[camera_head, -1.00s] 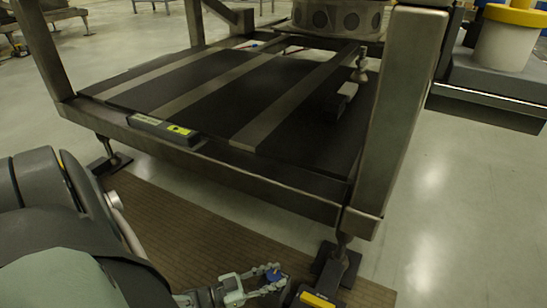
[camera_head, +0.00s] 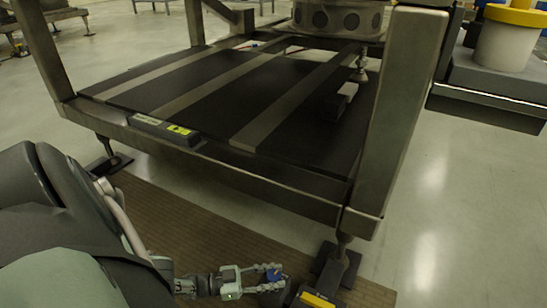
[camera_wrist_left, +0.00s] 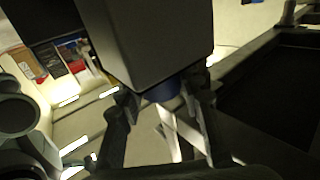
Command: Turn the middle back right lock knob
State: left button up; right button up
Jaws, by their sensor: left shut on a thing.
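My left gripper (camera_head: 272,277) is low at the bottom middle of the head view, its fingers around a small blue knob (camera_head: 273,270). In the left wrist view, the knob (camera_wrist_left: 163,91) shows as a short blue cylinder under a large grey box-shaped body (camera_wrist_left: 160,40), between my two fingers. The gripper is shut on it. The fingers hide part of the knob, so I cannot tell how it is turned. Which lock knob it is cannot be read from these views. My right gripper is not in view.
A steel frame (camera_head: 265,180) with a black slatted deck fills the middle; its thick post (camera_head: 400,110) stands at right. A foot (camera_head: 338,265) rests near my left gripper. A dark part with a yellow top (camera_head: 317,300) is at the bottom edge. Open floor (camera_head: 450,220) lies right.

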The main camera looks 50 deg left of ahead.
aim_at(274, 275)
pick_arm(q)
jog(key=shift+w, duration=0.1)
jog(key=o, duration=1.2)
jog(key=shift+r, duration=0.15)
jog(key=shift+a+r, duration=0.1)
jog(key=shift+r, duration=4.75)
jog(key=shift+c, duration=0.3)
